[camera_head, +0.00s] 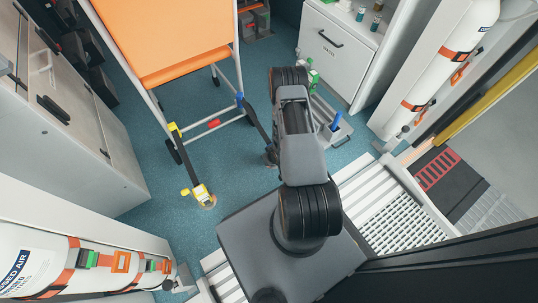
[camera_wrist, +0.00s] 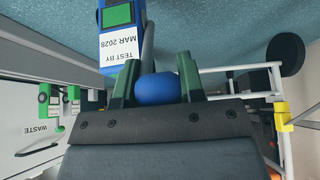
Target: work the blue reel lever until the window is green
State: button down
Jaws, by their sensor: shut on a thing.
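In the wrist view my gripper (camera_wrist: 157,85) has its two green fingers on either side of a rounded blue knob (camera_wrist: 157,89), taken as the end of the blue reel lever. The fingers are shut on it. Just beyond stands a blue housing with a green window (camera_wrist: 118,14) and a white label reading "TEST BY MAR 2028" (camera_wrist: 118,49). A grey bar, partly hidden, runs beside the housing. In the head view my arm covers my fingers and the held knob.
An orange-topped trolley (camera_head: 165,40) stands left of my arm, its lower frame with yellow fittings (camera_head: 200,192) close by. A white waste cabinet (camera_head: 335,48) stands behind. A blue-handled floor fitting (camera_head: 336,121) is right of my arm. Blue-green floor lies between.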

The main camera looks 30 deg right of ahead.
jog(key=shift+s+d+f, duration=0.1)
jog(key=shift+s+f, duration=0.05)
jog(key=shift+s, duration=0.2)
jog(key=c, duration=0.8)
grip_release()
jog(key=shift+w, duration=0.1)
jog(key=shift+o, duration=0.2)
